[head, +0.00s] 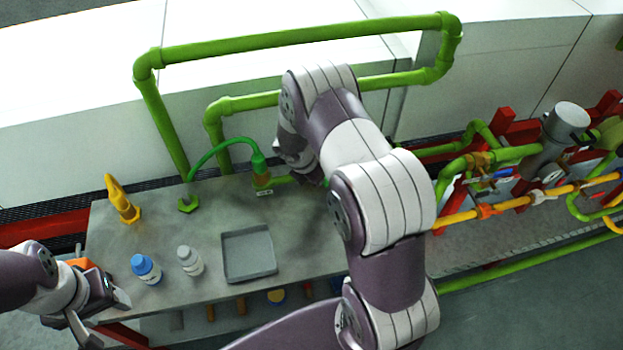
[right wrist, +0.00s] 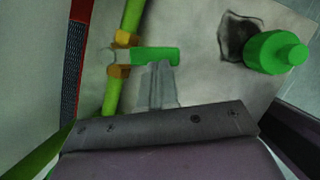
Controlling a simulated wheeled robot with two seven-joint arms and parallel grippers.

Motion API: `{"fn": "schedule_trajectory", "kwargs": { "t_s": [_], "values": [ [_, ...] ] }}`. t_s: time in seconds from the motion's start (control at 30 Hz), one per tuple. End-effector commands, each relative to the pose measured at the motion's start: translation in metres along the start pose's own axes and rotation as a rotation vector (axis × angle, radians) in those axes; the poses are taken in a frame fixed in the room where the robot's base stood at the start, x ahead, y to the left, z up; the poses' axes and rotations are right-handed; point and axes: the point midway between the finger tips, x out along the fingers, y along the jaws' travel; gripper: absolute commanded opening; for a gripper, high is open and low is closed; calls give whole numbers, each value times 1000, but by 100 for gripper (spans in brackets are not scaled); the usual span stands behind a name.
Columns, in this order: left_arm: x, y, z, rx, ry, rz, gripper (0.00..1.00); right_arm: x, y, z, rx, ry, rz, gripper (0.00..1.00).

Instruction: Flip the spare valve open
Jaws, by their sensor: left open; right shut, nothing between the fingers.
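A valve with a green lever handle (right wrist: 155,55) shows in the right wrist view. In the head view my right arm hides this valve and most of the right gripper. My left gripper (head: 106,318) is open and empty at the bench's front left corner.
The grey bench (head: 205,222) holds a yellow fitting (head: 121,200), a blue-capped bottle (head: 146,269), a white bottle (head: 190,261) and an empty grey tray (head: 248,254). A green hose (head: 218,146) arches behind them. Pipework (head: 505,205) stands at right.

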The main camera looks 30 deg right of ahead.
Motion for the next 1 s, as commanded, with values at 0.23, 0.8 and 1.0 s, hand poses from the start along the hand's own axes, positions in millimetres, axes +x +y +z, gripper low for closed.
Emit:
{"fn": "schedule_trajectory", "kwargs": {
  "t_s": [0.23,0.8,1.0],
  "values": [
    [5,0,0,0,0,0,54,5,-6,8,-137,2,53,0],
    [11,0,1,0,0,0,54,12,-10,24,-392,3,156,0],
    [12,0,1,0,0,0,54,14,-11,30,-473,2,188,0]
  ]
}}
